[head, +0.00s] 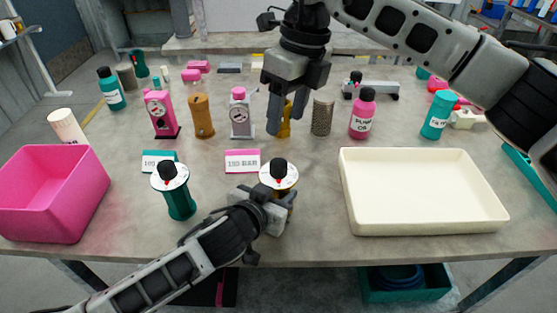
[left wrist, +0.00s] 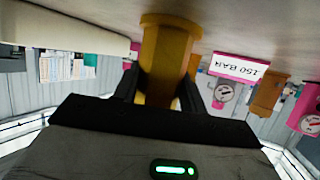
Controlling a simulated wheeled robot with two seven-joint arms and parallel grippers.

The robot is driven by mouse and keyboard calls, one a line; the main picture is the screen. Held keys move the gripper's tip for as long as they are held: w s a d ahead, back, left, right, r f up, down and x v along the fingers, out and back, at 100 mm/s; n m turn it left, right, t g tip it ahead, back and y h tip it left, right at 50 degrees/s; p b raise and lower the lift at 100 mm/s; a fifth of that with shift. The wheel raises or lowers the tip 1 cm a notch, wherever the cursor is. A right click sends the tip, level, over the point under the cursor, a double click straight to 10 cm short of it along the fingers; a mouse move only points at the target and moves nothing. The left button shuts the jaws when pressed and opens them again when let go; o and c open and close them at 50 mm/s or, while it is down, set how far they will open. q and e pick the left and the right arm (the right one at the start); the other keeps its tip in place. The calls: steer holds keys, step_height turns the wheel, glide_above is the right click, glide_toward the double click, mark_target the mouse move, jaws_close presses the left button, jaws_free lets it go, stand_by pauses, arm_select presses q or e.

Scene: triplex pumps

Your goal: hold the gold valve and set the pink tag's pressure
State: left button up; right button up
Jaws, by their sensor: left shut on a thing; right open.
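The gold valve (head: 291,172) stands near the table's front, with a white dial and a dark knob with red on top. My left gripper (head: 268,208) is shut on its body; in the left wrist view, which is upside down, the gold body (left wrist: 166,60) is between the fingers. The pink tag (head: 242,162) stands just behind and left of the valve; it reads 150 BAR in the left wrist view (left wrist: 236,68). My right gripper (head: 289,116) is open, pointing down behind the valve and above the table. A gold bottle (head: 285,124) shows by its fingers; I cannot tell whether they touch.
A teal valve (head: 179,201) with a white dial stands to the left, before a teal tag (head: 159,156). A pink bin (head: 50,195) is at far left, a cream tray (head: 425,229) at right. Gauges and bottles, including a pink bottle (head: 362,118), stand behind.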

mark_target(279, 163)
steer(key=f+m, duration=0.2)
steer(key=f, duration=0.1)
steer(key=a+f+m+h, duration=0.1)
steer(key=f+m, duration=0.2)
steer(key=f, duration=0.1)
steer(key=f+m+h, duration=0.1)
steer(key=f+m, duration=0.2)
steer(key=shift+s+a+f, duration=0.1)
steer(key=shift+a+f, duration=0.15)
steer(key=shift+f, duration=0.15)
steer(key=c, duration=1)
